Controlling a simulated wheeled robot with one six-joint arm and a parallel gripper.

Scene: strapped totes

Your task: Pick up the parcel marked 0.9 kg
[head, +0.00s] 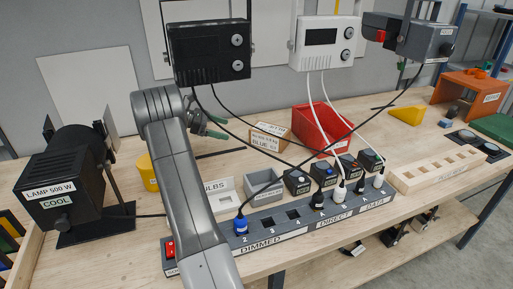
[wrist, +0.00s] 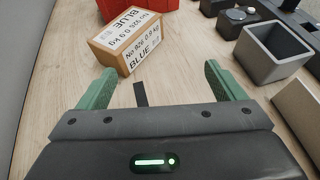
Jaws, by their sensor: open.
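The parcel marked 0.9 kg is a small brown cardboard box (wrist: 128,42) with white labels reading "BLUE" and "No.926 0.9 kg". It lies on the bench in front of my gripper in the wrist view, a little left of the middle. In the head view the parcel (head: 269,138) is behind the grey bin, left of the red bin. My gripper (wrist: 160,85) has two green fingers spread wide, with nothing between them. The parcel is beyond the fingertips, apart from them.
A red bin (head: 312,132) stands close behind the parcel. A grey open bin (wrist: 272,48) is to its right in the wrist view. A dark strip (wrist: 140,94) lies on the wood between my fingers. A power strip (head: 310,218) with cables and a lamp (head: 75,185) occupy the front.

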